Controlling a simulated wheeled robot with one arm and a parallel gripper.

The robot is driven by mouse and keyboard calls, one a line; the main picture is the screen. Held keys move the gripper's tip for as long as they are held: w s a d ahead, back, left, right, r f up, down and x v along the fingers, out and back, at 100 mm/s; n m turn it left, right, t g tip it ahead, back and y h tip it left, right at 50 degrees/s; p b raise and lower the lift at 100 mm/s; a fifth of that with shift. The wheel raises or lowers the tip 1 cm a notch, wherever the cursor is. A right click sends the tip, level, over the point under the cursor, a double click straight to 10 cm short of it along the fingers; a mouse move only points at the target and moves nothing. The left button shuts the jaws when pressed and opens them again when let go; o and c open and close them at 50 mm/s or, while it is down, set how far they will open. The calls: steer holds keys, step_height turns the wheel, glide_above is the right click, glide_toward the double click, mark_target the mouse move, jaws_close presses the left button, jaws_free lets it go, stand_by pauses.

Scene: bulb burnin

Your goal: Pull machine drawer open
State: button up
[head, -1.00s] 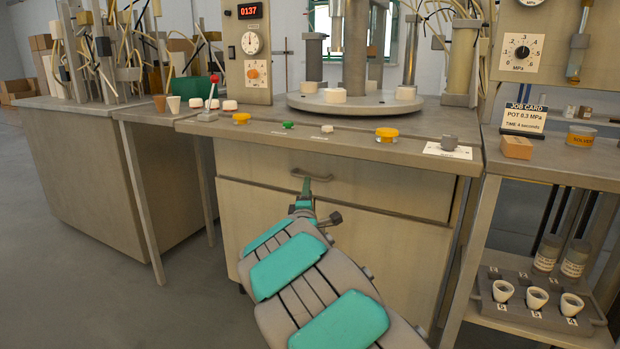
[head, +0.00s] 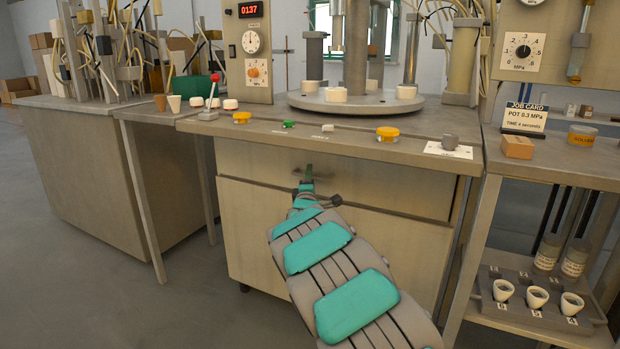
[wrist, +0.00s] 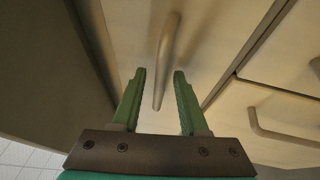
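The machine drawer (head: 390,190) is a wide beige front under the machine's worktop, and it sits shut. Its bar handle (head: 297,172) is partly hidden behind my gripper (head: 308,180) in the head view. In the wrist view the handle (wrist: 168,50) runs lengthwise into the gap between the two green fingers. My gripper (wrist: 159,72) is open there, with one finger on each side of the handle and a visible gap to both. I cannot tell how deep the handle lies between the fingers.
Below the drawer are cupboard doors (head: 265,228); a second handle (wrist: 280,135) shows in the wrist view. The worktop (head: 350,143) overhangs the drawer and carries buttons and a lever. A shelf rack (head: 540,180) stands at right. The floor at left is clear.

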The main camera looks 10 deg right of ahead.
jaws_close()
stand_by(1.2)
